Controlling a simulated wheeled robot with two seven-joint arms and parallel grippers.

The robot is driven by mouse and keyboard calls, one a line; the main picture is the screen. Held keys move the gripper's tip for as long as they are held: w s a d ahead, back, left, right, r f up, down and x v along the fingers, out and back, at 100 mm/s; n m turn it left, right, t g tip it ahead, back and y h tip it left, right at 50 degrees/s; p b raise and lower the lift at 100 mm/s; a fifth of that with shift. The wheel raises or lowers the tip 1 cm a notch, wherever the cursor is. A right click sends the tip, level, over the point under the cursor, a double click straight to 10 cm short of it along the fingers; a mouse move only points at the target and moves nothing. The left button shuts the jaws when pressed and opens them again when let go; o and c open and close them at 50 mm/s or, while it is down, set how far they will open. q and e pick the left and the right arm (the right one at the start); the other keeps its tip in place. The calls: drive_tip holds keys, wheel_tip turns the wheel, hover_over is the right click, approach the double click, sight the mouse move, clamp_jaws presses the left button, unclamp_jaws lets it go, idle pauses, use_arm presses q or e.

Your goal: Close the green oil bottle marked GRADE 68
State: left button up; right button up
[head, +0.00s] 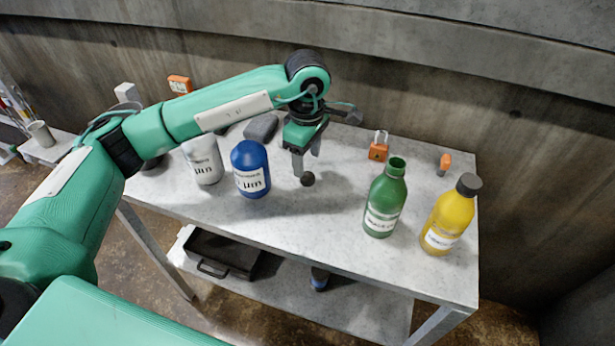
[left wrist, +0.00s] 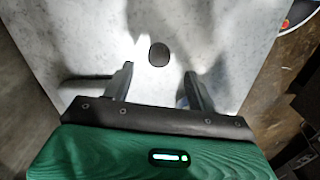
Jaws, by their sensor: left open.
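The green bottle (head: 384,203) stands upright on the table, its mouth open with no cap on it. Its white label is too small to read. A round black cap (head: 308,179) lies on the tabletop to the left of the bottle. The cap also shows in the left wrist view (left wrist: 158,54), ahead of the gap between my fingers. My left gripper (head: 305,165) is open and empty, pointing down just above and beside the cap. It also shows in the left wrist view (left wrist: 158,80). My right gripper is not in view.
A yellow bottle (head: 449,217) with a dark cap stands right of the green one. A blue bottle (head: 250,172) and a white bottle (head: 203,160) stand to the left. An orange padlock (head: 378,151) and a small orange-topped item (head: 444,163) lie behind.

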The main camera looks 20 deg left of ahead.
sight(307, 176)
use_arm(q)
wheel_tip(307, 176, down, 5)
drive_tip(key=shift+f, duration=0.15)
idle(0.3)
drive_tip(key=c, duration=1)
